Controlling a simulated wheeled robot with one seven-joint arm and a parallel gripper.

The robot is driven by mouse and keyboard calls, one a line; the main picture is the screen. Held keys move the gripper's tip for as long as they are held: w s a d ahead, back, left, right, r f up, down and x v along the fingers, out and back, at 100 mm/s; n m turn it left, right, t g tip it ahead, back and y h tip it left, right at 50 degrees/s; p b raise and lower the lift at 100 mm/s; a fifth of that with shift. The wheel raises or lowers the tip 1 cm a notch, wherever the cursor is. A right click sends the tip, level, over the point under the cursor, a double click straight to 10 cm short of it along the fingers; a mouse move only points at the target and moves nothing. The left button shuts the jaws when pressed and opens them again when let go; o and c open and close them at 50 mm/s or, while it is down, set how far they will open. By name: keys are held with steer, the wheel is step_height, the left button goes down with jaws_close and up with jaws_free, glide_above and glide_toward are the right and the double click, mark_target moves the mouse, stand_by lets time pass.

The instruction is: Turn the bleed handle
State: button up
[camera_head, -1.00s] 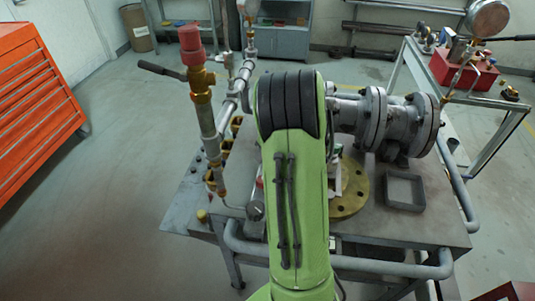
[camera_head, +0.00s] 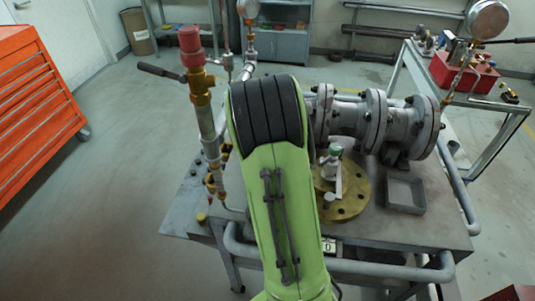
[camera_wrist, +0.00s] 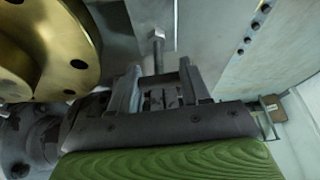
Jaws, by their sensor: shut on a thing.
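In the wrist view my gripper (camera_wrist: 160,78) has its two fingers closed about a small metal stem. The stem's pale end, which I take to be the bleed handle (camera_wrist: 158,42), shows just beyond the fingertips. The rest of it is hidden between the fingers. In the head view my green arm hides the gripper and this part. A dark lever (camera_head: 160,70) sticks out to the left of the red-capped upright pipe (camera_head: 195,85), apart from my arm.
A brass flange (camera_wrist: 55,45) lies close on the left in the wrist view. In the head view the grey flanged valve body (camera_head: 375,120), a small square tray (camera_head: 405,193) and a white part with a green top (camera_head: 333,172) are right of my arm. An orange tool cabinet (camera_head: 38,105) stands left.

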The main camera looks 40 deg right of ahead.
steer(key=shift+m, duration=0.5)
steer(key=o, duration=1.1)
steer(key=shift+c, duration=0.2)
steer(key=p+v, duration=0.4)
steer(key=v, duration=1.1)
steer(key=shift+a+r, duration=0.35)
